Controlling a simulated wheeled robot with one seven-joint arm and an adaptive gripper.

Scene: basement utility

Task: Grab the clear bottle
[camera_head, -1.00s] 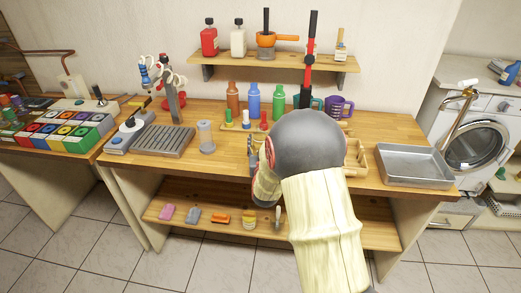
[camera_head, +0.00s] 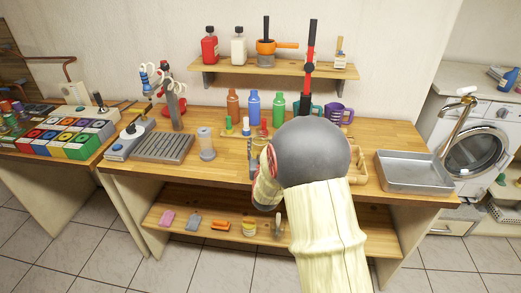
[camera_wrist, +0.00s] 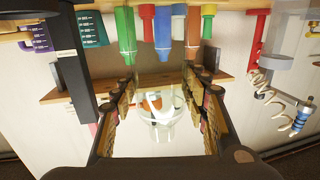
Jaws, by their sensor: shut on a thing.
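A clear, see-through bottle (camera_wrist: 160,108) is between the two fingers of my gripper (camera_wrist: 159,82) in the wrist view, which shows the scene upside down. The padded fingers are closed on its sides. Its outline is faint, and I cannot tell whether it touches the bench.
Brown (camera_head: 233,104), blue (camera_head: 253,107) and green (camera_head: 278,106) bottles stand behind my gripper, with purple (camera_head: 340,113) and teal mugs to their right. A grey ribbed tray (camera_head: 162,148) lies left and a metal tray (camera_head: 412,172) right. A wall shelf (camera_head: 270,67) hangs above.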

